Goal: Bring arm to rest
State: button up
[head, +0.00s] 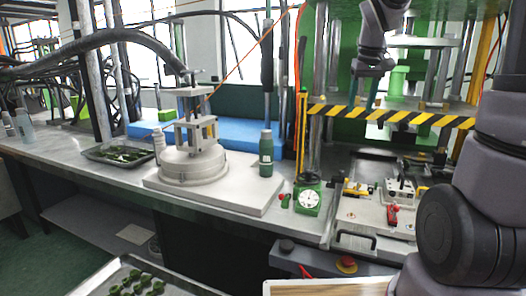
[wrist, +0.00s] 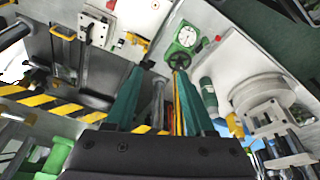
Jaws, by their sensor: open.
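My gripper (head: 363,97) hangs at the upper right of the head view, with its fingers pointing down near the yellow-and-black striped bar (head: 390,115). In the wrist view the two teal fingers of my gripper (wrist: 158,72) stand apart. Nothing is held between them. My arm reaches down from the top edge of the head view, and other links of mine fill the lower right.
The press bed (head: 375,210) with small metal fixtures lies below my gripper. A green dial gauge (head: 308,198), a green bottle (head: 266,153) and a round metal pot (head: 193,163) stand to the left. A dark tray (head: 117,153) lies farther left on the bench.

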jog(key=s+a+r+m+t+y, duration=0.1)
jog(key=s+r+m+t, duration=0.1)
jog(key=s, duration=0.7)
jog(key=s+a+r+m+t+y, duration=0.1)
jog(key=s+a+r+m, duration=0.1)
jog(key=s, duration=0.8)
jog(key=shift+s+r+t, duration=0.15)
jog(key=shift+t, duration=0.25)
dwell(0.5)
